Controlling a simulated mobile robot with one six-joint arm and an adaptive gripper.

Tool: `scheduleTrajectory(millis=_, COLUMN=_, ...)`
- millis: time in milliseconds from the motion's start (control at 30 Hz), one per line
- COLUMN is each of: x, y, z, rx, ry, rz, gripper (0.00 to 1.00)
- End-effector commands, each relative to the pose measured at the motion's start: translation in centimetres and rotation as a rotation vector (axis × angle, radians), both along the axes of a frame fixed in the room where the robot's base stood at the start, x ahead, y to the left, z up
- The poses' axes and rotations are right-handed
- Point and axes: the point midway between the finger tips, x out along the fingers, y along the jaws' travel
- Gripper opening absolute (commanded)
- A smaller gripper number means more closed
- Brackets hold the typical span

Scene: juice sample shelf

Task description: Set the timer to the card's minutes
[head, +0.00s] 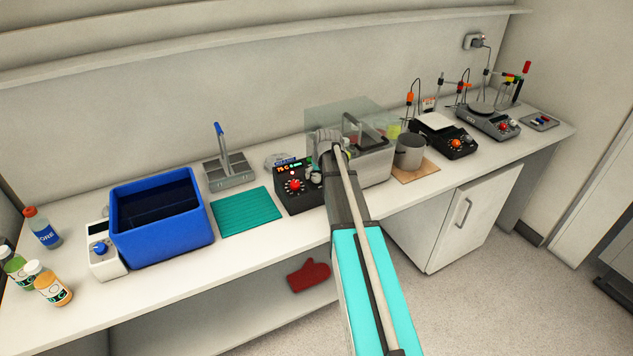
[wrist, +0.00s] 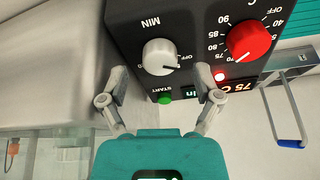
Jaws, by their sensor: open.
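The water bath's black control panel (head: 290,198) is at the middle of the bench in the head view. In the wrist view the grey timer knob (wrist: 160,57), marked MIN, is close up, with its white pointer line towards the right, near OFF. A green START button (wrist: 165,98) is beside it. My gripper (wrist: 160,74) is open, its two fingertips on either side of the knob in the picture; I cannot tell whether they touch it. In the head view my arm hides most of the gripper. I cannot make out a readable minutes card.
The red temperature knob (wrist: 248,42) and the lit display (wrist: 240,87), reading 75 C, are close to the right finger. A teal mat (head: 246,212), a blue tub (head: 160,255) and a grey rack (head: 230,181) are left of the panel. A steel pot (head: 409,154) stands to the right.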

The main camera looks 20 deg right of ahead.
Motion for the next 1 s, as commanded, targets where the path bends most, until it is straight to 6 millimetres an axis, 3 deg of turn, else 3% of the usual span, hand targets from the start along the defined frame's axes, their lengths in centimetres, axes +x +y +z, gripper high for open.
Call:
scheduleTrajectory(millis=200, x=0.53, y=-0.03, z=-1.37, rx=0.0, ry=0.0, rz=0.0, gripper=0.82)
scheduleTrajectory(millis=700, x=0.67, y=-0.02, z=-1.58, rx=0.0, ry=0.0, rz=0.0, gripper=0.8)
scheduleTrajectory(millis=1000, x=0.66, y=-0.01, z=-1.59, rx=0.0, ry=0.0, rz=0.0, gripper=0.24)
